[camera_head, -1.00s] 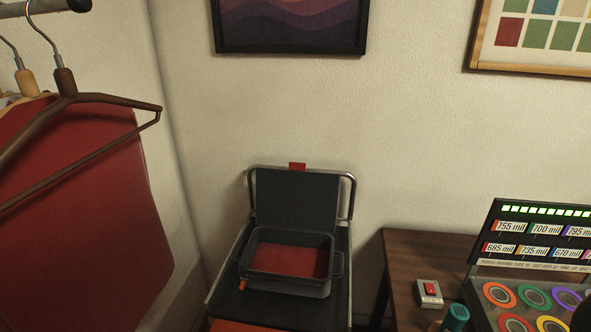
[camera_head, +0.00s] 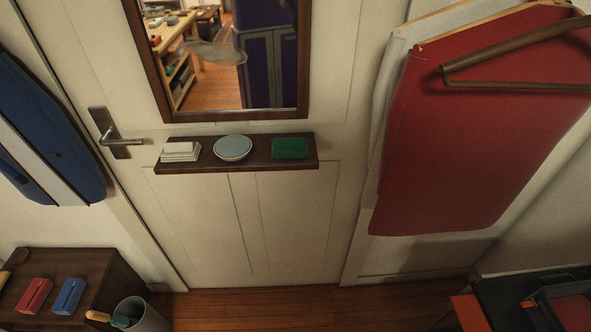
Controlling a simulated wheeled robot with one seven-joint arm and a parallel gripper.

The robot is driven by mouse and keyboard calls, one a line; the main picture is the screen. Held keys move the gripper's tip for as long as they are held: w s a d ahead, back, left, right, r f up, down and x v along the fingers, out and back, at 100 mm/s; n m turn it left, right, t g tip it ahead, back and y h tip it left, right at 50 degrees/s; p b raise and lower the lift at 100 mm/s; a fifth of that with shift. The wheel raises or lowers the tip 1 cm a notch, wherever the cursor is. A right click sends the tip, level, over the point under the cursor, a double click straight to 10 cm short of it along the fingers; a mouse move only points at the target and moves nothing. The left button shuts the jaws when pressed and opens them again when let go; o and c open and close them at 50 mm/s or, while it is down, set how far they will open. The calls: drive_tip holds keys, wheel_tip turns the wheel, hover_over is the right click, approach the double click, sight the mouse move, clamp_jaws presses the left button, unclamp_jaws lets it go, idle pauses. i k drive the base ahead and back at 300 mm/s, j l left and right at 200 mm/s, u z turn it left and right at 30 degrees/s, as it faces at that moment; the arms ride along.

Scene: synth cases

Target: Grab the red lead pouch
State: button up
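A small flat red item with a dark line along its top (camera_head: 36,295) lies on the dark wooden cabinet (camera_head: 100,276) at the lower left. It may be the red lead pouch, but it is too small to be sure. A similar blue item (camera_head: 68,296) lies just right of it, a little apart. My gripper is not in view.
A grey bin (camera_head: 150,318) with handled things in it stands right of the cabinet. A door with a lever handle (camera_head: 122,142) and a small shelf (camera_head: 236,166) is ahead. Red cloth (camera_head: 480,130) hangs right. A dark tray (camera_head: 545,294) is at lower right. Wood floor shows between.

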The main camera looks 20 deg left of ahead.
sight(32, 302)
drive_tip(key=k+j, duration=0.3)
drive_tip(key=k+j+u, duration=0.1)
drive_tip(key=k+j, duration=0.2)
drive_tip(key=j, duration=0.2)
drive_tip(key=k+j, duration=0.3)
drive_tip(key=u, duration=0.4)
drive_tip(key=j+u, duration=0.1)
drive_tip(key=u, duration=0.35)
drive_tip(key=j+u, duration=0.1)
drive_tip(key=u, duration=0.7)
drive_tip(key=i+j+u, duration=0.35)
drive_tip(key=i, duration=0.5)
drive_tip(key=i+u, duration=0.3)
drive_tip(key=i, duration=0.55)
